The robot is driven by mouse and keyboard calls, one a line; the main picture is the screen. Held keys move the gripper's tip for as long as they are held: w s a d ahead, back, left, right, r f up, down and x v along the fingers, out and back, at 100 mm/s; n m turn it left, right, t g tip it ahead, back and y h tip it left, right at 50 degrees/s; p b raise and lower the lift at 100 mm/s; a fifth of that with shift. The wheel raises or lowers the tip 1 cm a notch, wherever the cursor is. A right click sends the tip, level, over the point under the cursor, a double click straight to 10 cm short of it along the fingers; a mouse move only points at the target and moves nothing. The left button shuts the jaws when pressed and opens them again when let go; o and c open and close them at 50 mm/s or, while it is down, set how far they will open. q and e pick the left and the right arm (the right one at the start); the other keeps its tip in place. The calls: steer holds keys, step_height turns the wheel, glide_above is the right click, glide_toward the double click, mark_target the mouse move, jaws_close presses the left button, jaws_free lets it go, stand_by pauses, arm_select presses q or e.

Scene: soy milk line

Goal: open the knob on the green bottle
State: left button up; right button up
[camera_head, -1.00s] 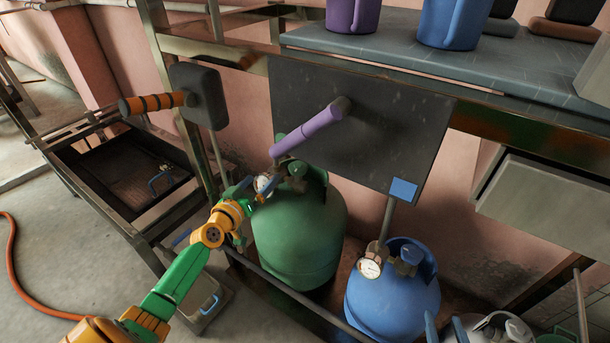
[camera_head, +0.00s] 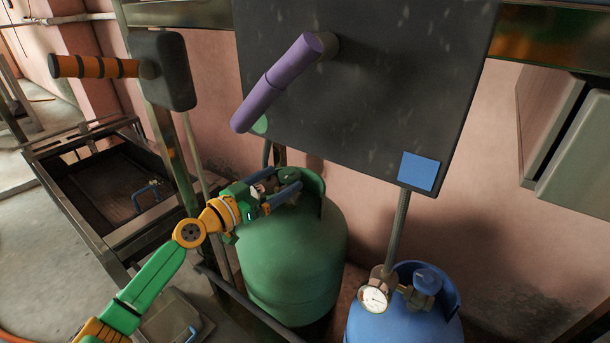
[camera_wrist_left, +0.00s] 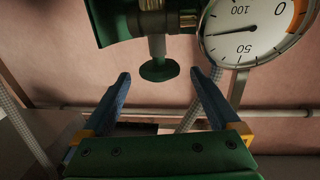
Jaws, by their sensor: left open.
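The green bottle (camera_head: 295,260) stands upright on the floor under a dark panel. Its knob, a small green disc on a short stem, shows in the left wrist view (camera_wrist_left: 159,71). In the head view I cannot clearly make out the knob behind my gripper. My left gripper (camera_head: 288,190) is at the bottle's valve, with its blue fingers apart. In the left wrist view my left gripper (camera_wrist_left: 160,76) has one fingertip on each side of the knob, with gaps to both, and nothing is gripped. My right gripper is not in view.
A pressure gauge (camera_wrist_left: 248,30) sits right beside the knob. A purple handle (camera_head: 275,85) juts from the dark panel (camera_head: 400,70) above the bottle. A blue bottle (camera_head: 405,325) with its own gauge (camera_head: 374,299) stands at right. An orange-striped handle (camera_head: 95,67) is at left.

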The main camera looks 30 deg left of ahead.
mark_target(295, 170)
arm_select(q)
steer(key=x, duration=0.5)
steer(key=shift+w+r, duration=0.1)
steer(key=shift+w, duration=0.15)
steer(key=shift+w+d, duration=0.1)
steer(key=shift+w, duration=0.5)
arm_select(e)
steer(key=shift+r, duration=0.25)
